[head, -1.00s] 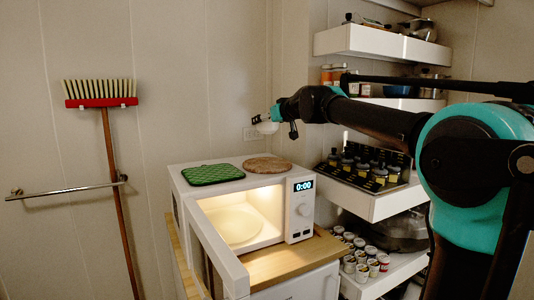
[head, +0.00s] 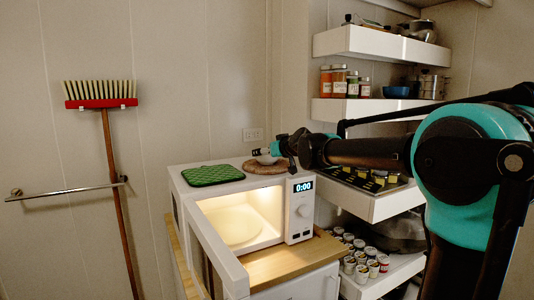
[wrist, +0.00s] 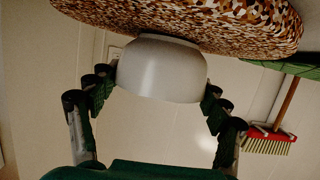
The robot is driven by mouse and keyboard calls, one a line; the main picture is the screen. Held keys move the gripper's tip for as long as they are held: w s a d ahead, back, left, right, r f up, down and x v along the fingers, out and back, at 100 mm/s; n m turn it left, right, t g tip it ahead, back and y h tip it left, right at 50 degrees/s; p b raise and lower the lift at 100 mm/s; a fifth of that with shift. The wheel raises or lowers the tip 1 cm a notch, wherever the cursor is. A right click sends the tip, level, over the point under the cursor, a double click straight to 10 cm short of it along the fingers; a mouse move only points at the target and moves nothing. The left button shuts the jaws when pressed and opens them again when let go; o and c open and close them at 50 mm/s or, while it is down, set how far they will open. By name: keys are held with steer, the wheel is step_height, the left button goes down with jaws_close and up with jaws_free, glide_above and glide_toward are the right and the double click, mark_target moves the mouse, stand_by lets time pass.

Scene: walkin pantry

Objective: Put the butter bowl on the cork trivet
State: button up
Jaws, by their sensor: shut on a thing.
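The white butter bowl (head: 267,159) is in my gripper (head: 276,149), right over the cork trivet (head: 265,168) on top of the microwave. In the wrist view, which is upside down, the bowl (wrist: 162,70) sits between the two fingers of my gripper (wrist: 160,84), which is shut on it. The speckled cork trivet (wrist: 190,22) fills the top of that view, and the bowl meets its near edge there. I cannot tell whether the bowl touches the trivet. The bowl's contents are hidden.
A green pot holder (head: 213,174) lies left of the trivet on the white microwave (head: 262,188). The microwave's door (head: 215,246) stands open, its inside lit. Shelves (head: 370,110) with jars and pots stand to the right. A red broom (head: 101,102) hangs on the left wall.

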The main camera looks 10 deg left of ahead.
steer(key=shift+f, duration=0.1)
steer(key=o, duration=1.5)
steer(key=shift+c, duration=0.2)
steer(key=shift+r, duration=0.2)
steer(key=v, duration=1.2)
